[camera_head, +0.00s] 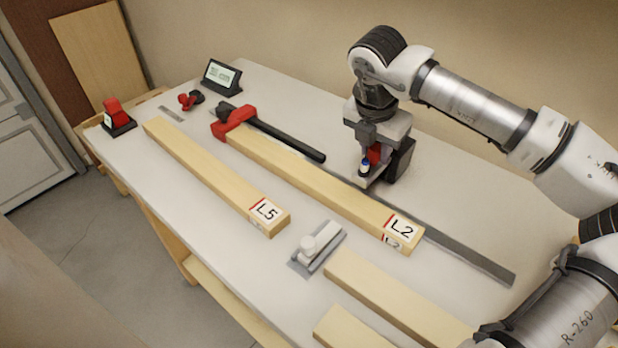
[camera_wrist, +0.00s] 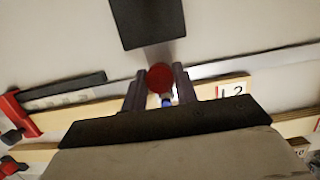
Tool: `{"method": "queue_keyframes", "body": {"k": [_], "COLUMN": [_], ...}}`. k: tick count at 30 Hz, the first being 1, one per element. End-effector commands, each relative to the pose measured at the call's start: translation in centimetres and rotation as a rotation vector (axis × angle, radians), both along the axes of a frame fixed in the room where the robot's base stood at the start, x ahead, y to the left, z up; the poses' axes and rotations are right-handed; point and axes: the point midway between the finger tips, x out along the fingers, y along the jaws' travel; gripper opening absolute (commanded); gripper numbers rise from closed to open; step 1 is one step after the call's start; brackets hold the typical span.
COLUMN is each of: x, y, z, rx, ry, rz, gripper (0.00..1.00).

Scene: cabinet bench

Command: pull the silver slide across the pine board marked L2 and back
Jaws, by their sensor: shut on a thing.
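The pine board marked L2 (camera_head: 330,187) lies along the middle of the bench, its labelled end to the right; the label shows in the wrist view (camera_wrist: 233,92). My gripper (camera_head: 368,168) is just behind the board and points down. It is shut on a red round handle (camera_wrist: 160,77); a small blue and white piece shows beside the handle. A silver-grey arm (camera_wrist: 158,53) runs from the handle to a black block (camera_wrist: 147,22), which also shows behind my gripper (camera_head: 401,158). I take this silver arm for the slide. My gripper hides part of it.
A long steel strip (camera_head: 470,257) runs behind L2. A red clamp (camera_head: 236,119) with a black bar is at L2's far end. In front are board L5 (camera_head: 215,173), a grey plate with a white knob (camera_head: 318,248) and more boards (camera_head: 390,298). A small display (camera_head: 221,76) stands behind.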

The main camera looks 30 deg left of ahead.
Motion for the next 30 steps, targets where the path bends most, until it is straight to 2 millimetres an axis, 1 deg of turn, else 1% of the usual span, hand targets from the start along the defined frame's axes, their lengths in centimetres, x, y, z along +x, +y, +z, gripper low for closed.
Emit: {"method": "queue_keyframes", "body": {"k": [30], "x": [-5.0], "y": [1.0], "z": [-0.1], "rx": [0.001], "ry": [-0.001], "rz": [0.002], "gripper": [0.16]}}
